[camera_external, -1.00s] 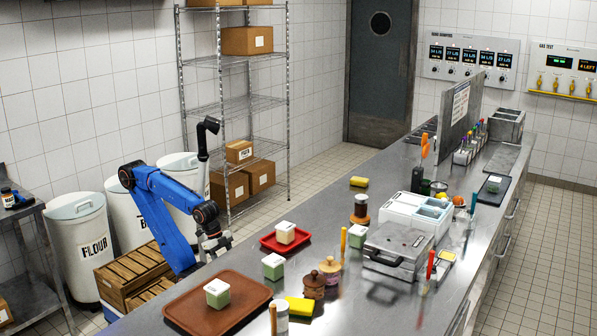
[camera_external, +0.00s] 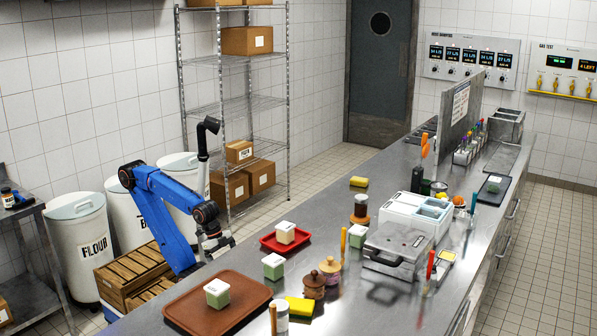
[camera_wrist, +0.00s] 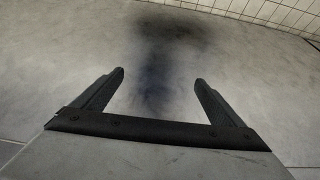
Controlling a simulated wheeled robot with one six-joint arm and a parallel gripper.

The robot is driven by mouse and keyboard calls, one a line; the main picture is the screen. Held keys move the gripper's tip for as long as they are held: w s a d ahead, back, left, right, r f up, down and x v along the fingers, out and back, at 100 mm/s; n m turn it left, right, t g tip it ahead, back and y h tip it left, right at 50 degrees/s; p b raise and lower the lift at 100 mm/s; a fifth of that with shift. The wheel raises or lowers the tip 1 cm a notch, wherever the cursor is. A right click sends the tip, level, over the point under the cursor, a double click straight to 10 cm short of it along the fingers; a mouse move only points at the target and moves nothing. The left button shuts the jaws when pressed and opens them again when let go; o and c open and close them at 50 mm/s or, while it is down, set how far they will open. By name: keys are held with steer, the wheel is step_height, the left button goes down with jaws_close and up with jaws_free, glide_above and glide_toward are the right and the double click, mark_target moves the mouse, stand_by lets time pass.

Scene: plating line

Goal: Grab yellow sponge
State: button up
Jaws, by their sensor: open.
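One yellow sponge (camera_external: 300,306) lies on the steel counter at the front, right of the brown tray, in the external view. A second yellow sponge (camera_external: 359,182) lies farther back near the counter's left edge. My gripper (camera_external: 219,240) is at the counter's left edge, behind the brown tray and left of the red tray, apart from both sponges. In the wrist view my gripper (camera_wrist: 159,82) is open, with nothing between its fingers. Only bare grey surface and a dark shadow show beyond them there; no sponge is in that view.
A brown tray (camera_external: 183,312) and a red tray (camera_external: 268,241) each hold a green-and-white container. Another such container (camera_external: 273,266), two lidded jars (camera_external: 314,286) and a grey press (camera_external: 398,248) stand on the counter (camera_external: 330,220). Bare steel lies around the far sponge.

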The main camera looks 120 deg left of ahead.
steer(key=w+a+r+n+g+y, duration=0.15)
steer(key=a+r, duration=0.25)
steer(key=r, duration=0.6)
steer(key=a+r+n+g+y, duration=0.25)
steer(key=a+r, duration=0.25)
steer(key=r, duration=0.6)
steer(key=w+a+r+n, duration=0.4)
steer(key=w+a+r, duration=0.5)
steer(key=a, duration=0.4)
steer(key=w+a+r+n, duration=0.4)
steer(key=w+a+r, duration=0.4)
steer(key=w+a, duration=0.4)
steer(key=n+g, duration=0.2)
steer(key=n, duration=0.6)
glide_above(359, 179)
steer(key=d, duration=0.2)
steer(key=shift+y, duration=0.3)
steer(key=f, duration=1.4)
steer(key=shift+w+d+f, duration=0.2)
steer(key=shift+w+f, duration=0.1)
steer(key=shift+w, duration=0.1)
steer(key=shift+x, duration=2.9)
